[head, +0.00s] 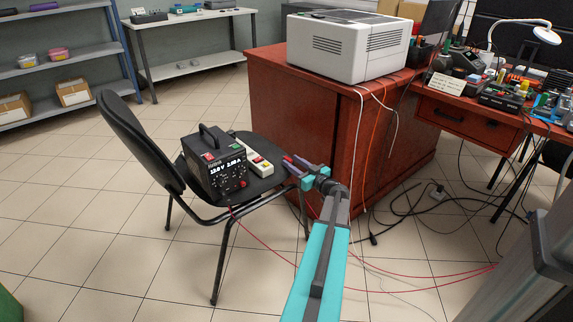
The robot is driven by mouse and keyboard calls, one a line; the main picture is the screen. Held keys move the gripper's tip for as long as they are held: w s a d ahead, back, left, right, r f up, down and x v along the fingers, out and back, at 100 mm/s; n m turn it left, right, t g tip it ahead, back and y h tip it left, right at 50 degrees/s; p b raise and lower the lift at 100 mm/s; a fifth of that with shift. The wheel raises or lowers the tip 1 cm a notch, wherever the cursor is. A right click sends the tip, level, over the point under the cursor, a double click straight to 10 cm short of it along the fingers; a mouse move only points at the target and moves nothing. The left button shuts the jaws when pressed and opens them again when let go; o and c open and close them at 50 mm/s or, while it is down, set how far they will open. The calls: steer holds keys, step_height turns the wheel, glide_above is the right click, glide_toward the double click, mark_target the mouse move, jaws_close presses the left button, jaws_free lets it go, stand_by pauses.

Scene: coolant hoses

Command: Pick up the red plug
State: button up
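My gripper (291,161) is at the right edge of the black chair seat, pointing left toward the chair. Its two narrow purplish fingers look apart, and I see nothing between them. A black power supply (214,164) with lit red digits stands on the seat, left of my gripper. A thin red cable (262,243) hangs from near its lower front and runs over the floor to the right. I cannot make out the red plug for certain; it may be too small or hidden by my arm.
A white power strip with a red switch (260,163) lies on the chair seat (262,185) between the supply and my gripper. A red-brown cabinet (341,130) stands close behind my gripper. Dark cables (410,212) lie on the floor at right. The tiled floor at left is clear.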

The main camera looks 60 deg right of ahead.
mark_target(285, 157)
steer(key=shift+w+d, duration=0.1)
steer(key=shift+w, duration=0.25)
steer(key=shift+w, duration=0.1)
steer(key=b+x, duration=0.1)
steer(key=x, duration=0.3)
steer(key=shift+w+d+f+b, duration=0.1)
steer(key=shift+d+b, duration=0.05)
steer(key=shift+b, duration=0.2)
steer(key=shift+w+d, duration=0.15)
steer(key=shift+w, duration=0.4)
steer(key=shift+c, duration=0.3)
jaws_close()
